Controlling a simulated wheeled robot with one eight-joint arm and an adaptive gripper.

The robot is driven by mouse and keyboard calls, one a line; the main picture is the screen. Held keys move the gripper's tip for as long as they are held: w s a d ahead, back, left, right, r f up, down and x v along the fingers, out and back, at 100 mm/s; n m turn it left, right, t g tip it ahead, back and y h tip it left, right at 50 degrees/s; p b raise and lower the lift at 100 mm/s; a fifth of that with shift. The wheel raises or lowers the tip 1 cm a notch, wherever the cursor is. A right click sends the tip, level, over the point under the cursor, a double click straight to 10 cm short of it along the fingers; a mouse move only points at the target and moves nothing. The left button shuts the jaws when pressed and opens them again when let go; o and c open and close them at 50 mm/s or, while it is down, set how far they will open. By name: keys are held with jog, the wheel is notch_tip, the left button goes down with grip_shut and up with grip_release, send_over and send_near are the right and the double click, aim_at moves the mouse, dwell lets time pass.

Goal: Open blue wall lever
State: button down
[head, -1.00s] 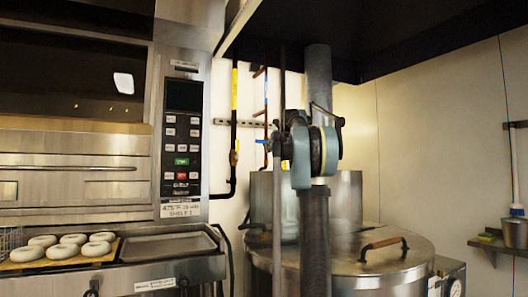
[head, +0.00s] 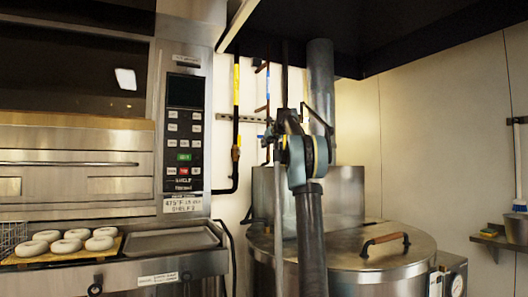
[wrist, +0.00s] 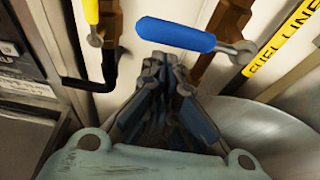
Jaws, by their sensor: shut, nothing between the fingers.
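The blue wall lever (wrist: 175,35) shows in the wrist view at the upper middle. Its blue handle lies nearly level, sloping slightly down to the right, where its metal end meets a brown valve fitting (wrist: 225,45). My gripper (wrist: 165,62) is shut and empty, with its fingertips just below the lever's handle in the picture. I cannot tell whether they touch it. In the head view my arm stands in front of the kettle, and the lever is hard to make out beside it.
A yellow pipe lever (wrist: 91,12) is at the left in the wrist view. The steel kettle (head: 345,255) has a wood-handled lid. The oven control panel (head: 184,130) stands left of the pipes. Bagels (head: 65,246) lie on a board at lower left.

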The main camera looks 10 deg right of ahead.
jog(key=shift+r, duration=0.25)
jog(key=shift+d, duration=0.1)
